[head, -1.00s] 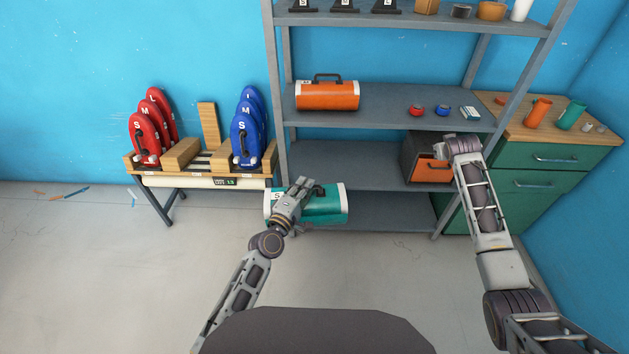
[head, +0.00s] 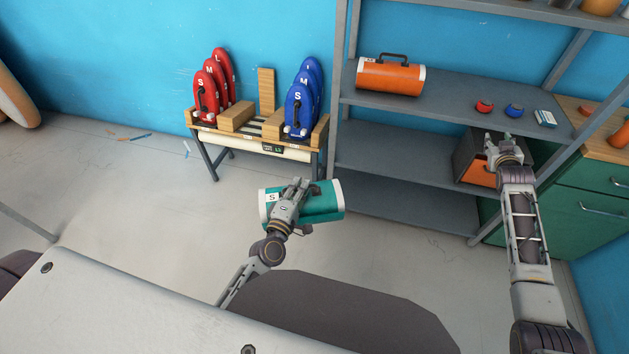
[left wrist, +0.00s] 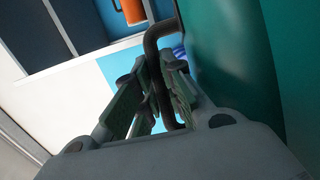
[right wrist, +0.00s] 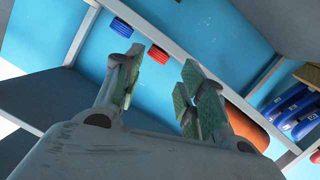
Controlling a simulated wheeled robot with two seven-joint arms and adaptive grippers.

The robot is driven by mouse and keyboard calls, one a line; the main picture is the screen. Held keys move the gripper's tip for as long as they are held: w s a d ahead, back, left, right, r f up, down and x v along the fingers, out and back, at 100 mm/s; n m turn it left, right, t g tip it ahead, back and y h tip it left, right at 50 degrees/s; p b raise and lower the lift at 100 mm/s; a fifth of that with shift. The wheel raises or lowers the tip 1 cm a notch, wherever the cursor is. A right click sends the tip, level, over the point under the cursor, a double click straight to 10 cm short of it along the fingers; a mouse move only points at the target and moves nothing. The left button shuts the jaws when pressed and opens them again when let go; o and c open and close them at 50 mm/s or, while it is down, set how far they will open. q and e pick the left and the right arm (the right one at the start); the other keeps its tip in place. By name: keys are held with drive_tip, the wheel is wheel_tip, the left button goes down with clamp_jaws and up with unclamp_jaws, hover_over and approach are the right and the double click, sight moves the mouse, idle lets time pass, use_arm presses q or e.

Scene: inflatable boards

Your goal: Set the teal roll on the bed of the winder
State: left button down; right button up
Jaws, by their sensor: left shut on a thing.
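The teal roll (head: 322,203), with white end bands and an "S" label, hangs above the floor in front of the shelf in the head view. My left gripper (head: 296,190) is shut on its dark handle (left wrist: 158,50); the roll's teal side (left wrist: 235,60) fills the right of the left wrist view. My right gripper (head: 503,140) is raised before the shelf. In the right wrist view its fingers (right wrist: 160,85) are apart and empty.
Red boards (head: 208,92) and blue boards (head: 300,105) stand on the bench. The grey shelf (head: 400,190) holds an orange roll (head: 390,76) and an orange-fronted box (head: 476,167). A white surface (head: 110,310) lies at the lower left. Floor between is clear.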

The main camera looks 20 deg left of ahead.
use_arm(q)
drive_tip(key=shift+s+a+n+y, duration=0.3)
drive_tip(key=shift+s+a+y, duration=0.1)
drive_tip(key=shift+s+a, duration=0.7)
drive_tip(key=shift+a, duration=0.2)
drive_tip(key=shift+s+a, duration=0.15)
use_arm(e)
drive_tip(key=s+a+f+g, duration=0.1)
drive_tip(key=s+f+g, duration=0.1)
drive_tip(key=s+f, duration=0.95)
drive_tip(key=s+a+f+g, duration=0.15)
drive_tip(key=s+f, duration=0.45)
drive_tip(key=f, duration=1)
drive_tip(key=s+a+f+g, duration=0.1)
drive_tip(key=s+f+g, duration=0.2)
drive_tip(key=s+f, duration=0.8)
drive_tip(key=s+a+f+g, duration=0.1)
drive_tip(key=s+f+g, duration=0.1)
drive_tip(key=s+f, duration=0.6)
drive_tip(key=s+a+f+g, duration=0.1)
drive_tip(key=s+f+g, duration=0.2)
drive_tip(key=s+f, duration=0.5)
drive_tip(key=s+a+f+g+y, duration=0.1)
drive_tip(key=s+f, duration=0.7)
drive_tip(key=s, duration=2)
drive_tip(key=shift+a+f+g, duration=0.3)
drive_tip(key=shift+a+g, duration=0.1)
drive_tip(key=shift+g, duration=0.25)
